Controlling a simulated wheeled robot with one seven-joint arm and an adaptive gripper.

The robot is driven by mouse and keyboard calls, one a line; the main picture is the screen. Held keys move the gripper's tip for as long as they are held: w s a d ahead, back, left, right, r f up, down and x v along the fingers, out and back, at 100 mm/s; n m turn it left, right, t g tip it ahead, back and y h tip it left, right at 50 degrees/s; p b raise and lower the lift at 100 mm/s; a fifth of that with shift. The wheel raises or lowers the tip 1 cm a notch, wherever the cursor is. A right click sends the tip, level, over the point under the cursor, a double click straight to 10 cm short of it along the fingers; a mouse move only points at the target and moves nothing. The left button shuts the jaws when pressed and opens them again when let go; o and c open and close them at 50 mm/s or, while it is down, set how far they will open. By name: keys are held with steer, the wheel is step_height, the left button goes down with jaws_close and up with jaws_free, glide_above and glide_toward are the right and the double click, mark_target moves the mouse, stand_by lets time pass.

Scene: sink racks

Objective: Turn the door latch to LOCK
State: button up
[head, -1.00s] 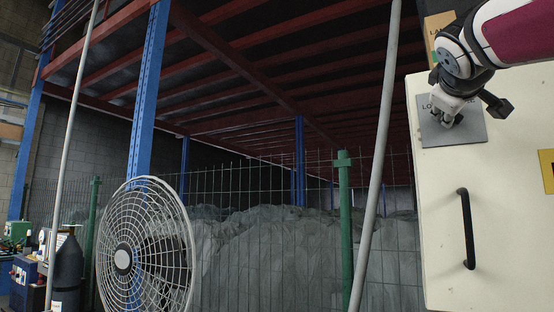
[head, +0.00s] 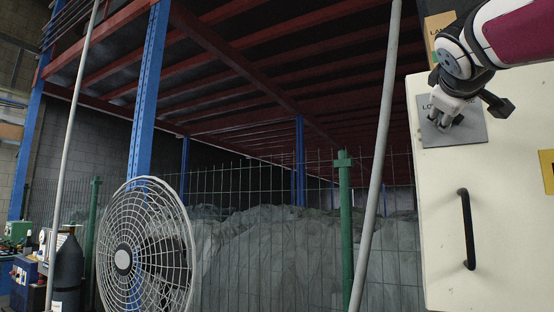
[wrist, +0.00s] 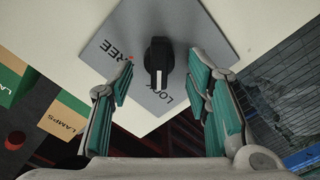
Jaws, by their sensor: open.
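The latch is a black knob (wrist: 158,62) on a grey plate (wrist: 190,30) in the wrist view; the plate also shows on the cream door (head: 440,200) at the right of the head view (head: 468,130). A white line on the knob points down the wrist picture, close to the LOCK lettering. FREE is printed to the knob's left. I cannot tell whether the line meets a mark exactly. My gripper (wrist: 162,72) is open, its teal-padded fingers on either side of the knob with gaps visible. In the head view my gripper (head: 443,120) hides the knob.
A black bar handle (head: 467,229) stands out from the door below the plate. A LAMPS box (wrist: 62,122) lies at the left of the wrist view. A grey pole (head: 377,160) and a green wire fence (head: 345,210) stand left of the door, with a fan (head: 145,250) farther left.

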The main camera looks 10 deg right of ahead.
steer(key=v, duration=1.2)
